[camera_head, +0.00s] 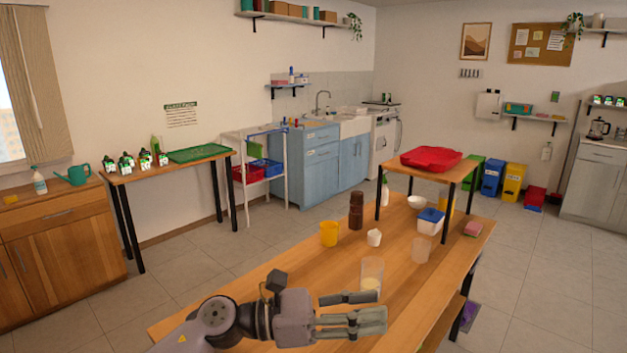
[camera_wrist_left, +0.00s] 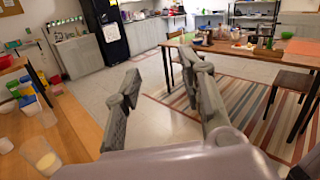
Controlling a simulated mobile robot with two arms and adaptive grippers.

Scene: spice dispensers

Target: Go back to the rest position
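My left gripper (camera_head: 362,308) reaches in from the lower left of the head view, over the near part of the wooden table (camera_head: 230,313). Its fingers are spread apart with nothing between them. The left wrist view shows the same open fingers (camera_wrist_left: 160,72), with floor and a striped rug behind them. A clear cup with pale yellow contents (camera_head: 371,276) stands just beyond the fingers in the head view. It also shows at the lower left of the left wrist view (camera_wrist_left: 42,158). My right gripper is in neither view.
Farther along the table stand a yellow cup (camera_head: 329,234), a brown dispenser (camera_head: 356,212), a small white item (camera_head: 374,237), a translucent cup (camera_head: 421,250) and a blue-lidded box (camera_head: 430,222). A red tray (camera_head: 431,157) sits on a raised shelf. The table's near left is clear.

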